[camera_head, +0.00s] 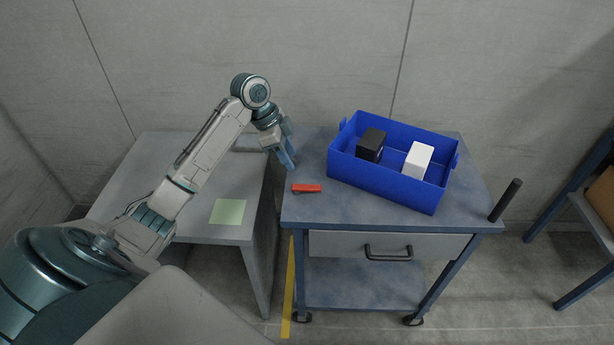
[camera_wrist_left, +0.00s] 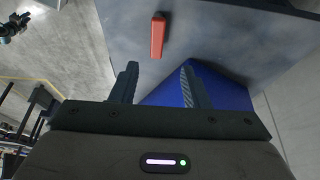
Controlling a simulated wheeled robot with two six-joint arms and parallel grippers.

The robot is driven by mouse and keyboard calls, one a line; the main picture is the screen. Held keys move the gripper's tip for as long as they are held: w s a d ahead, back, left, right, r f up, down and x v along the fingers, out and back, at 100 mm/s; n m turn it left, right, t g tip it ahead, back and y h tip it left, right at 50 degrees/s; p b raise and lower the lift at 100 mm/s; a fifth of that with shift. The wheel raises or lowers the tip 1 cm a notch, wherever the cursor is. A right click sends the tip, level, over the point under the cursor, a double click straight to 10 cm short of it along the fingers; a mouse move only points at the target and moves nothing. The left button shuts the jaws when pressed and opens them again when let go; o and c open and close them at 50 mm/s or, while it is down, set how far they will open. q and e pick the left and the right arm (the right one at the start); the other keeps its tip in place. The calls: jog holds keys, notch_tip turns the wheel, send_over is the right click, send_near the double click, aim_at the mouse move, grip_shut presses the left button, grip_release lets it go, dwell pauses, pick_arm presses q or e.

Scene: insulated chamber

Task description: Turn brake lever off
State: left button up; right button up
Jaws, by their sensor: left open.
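The brake lever (camera_head: 306,188) is a small red bar on the left part of the blue-grey cart top (camera_head: 350,207). In the left wrist view the red lever (camera_wrist_left: 158,36) lies beyond and between the fingertips, apart from them. My left gripper (camera_head: 288,158) is above the cart's left back area, behind and slightly left of the lever in the head view. In the left wrist view its two fingers (camera_wrist_left: 160,82) are spread with nothing between them. My right gripper is not in view.
A blue bin (camera_head: 385,184) on the cart holds a black box (camera_head: 371,145) and a white box (camera_head: 417,160). The cart has a drawer (camera_head: 385,246) and an upright black handle (camera_head: 505,200). A grey table (camera_head: 195,229) with a green sheet (camera_head: 228,212) stands at left.

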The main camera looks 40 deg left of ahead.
aim_at(305, 187)
pick_arm(q)
jog(key=x, duration=0.4)
jog(key=shift+s+d+f+p, duration=0.15)
jog(key=shift+s+d+p, duration=0.15)
jog(key=shift+p, duration=0.1)
jog(key=x, duration=0.4)
jog(key=shift+w+a+f+p, duration=0.1)
jog(key=shift+w+p, duration=0.1)
jog(key=shift+p, duration=0.1)
jog(key=shift+d+f, duration=0.2)
jog(key=shift+f, duration=0.35)
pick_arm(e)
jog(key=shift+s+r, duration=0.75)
pick_arm(q)
jog(key=shift+w, duration=0.1)
grip_shut()
